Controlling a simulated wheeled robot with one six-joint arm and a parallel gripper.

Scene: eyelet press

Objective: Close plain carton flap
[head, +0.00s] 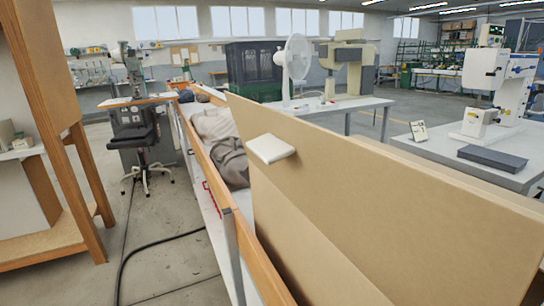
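A large plain tan cardboard panel (370,215), which looks like the carton flap, fills the right and lower middle of the head view. It stands up at a slant, its top edge running from upper middle down to the right edge. A small pale block (270,149) shows against its near face, close to the top edge; I cannot tell whether it is fixed there or what it belongs to. The carton body and the flap's hinge line are not clearly seen. I make out no gripper fingers.
A long wood-edged bench (222,190) with grey cloth (218,133) runs behind the panel. A stool (142,155) and wooden shelf frame (75,165) stand left. A white fan (295,65) stands on the back table; a white machine (490,85) stands right. Floor at lower left is open except for a black cable (135,250).

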